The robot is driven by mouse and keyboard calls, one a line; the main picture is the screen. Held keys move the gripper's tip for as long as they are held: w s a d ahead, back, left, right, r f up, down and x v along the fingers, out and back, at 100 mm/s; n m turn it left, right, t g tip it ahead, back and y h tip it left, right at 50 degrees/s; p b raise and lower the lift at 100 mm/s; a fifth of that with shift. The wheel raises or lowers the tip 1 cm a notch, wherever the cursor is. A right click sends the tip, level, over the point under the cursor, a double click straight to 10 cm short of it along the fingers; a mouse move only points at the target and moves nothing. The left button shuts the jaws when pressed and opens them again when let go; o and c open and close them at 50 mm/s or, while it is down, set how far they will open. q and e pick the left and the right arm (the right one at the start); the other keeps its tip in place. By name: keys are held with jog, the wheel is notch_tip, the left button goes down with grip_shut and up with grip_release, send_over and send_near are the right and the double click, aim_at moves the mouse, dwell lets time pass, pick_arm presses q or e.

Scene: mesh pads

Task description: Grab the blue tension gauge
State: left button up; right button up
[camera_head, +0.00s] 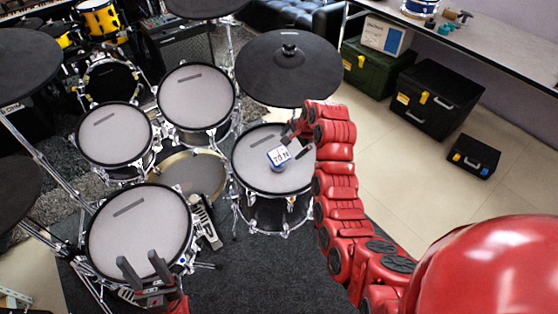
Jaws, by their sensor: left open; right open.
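The blue tension gauge (278,157) has a white label face and is on or just above the grey mesh pad of the right-hand drum (253,178). My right gripper (293,141) is open, at the end of the red arm, just above and right of the gauge. Its fingers point toward the gauge; I cannot tell whether they touch it. My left gripper (142,269) is open and empty, over the front edge of the front-left drum (115,235).
Two more mesh-pad drums (114,130) (195,95) stand behind. A black cymbal pad (275,75) overhangs the right-hand drum. Black cases (437,100) (473,158) lie on the floor at the right, below a long table (500,40). Open floor lies right of my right arm.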

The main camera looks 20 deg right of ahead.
aim_at(279, 156)
jog(key=p+x, duration=0.1)
jog(key=x, duration=0.7)
jog(key=shift+w, duration=0.1)
jog(key=shift+w+a+f, duration=0.3)
jog(key=shift+w+f, duration=0.05)
jog(key=shift+f, duration=0.25)
jog(key=shift+w+a+f, duration=0.15)
jog(key=shift+w+f, duration=0.1)
jog(key=shift+f, duration=0.25)
jog(key=shift+b+x, duration=0.85)
jog(key=shift+x, duration=0.4)
grip_shut()
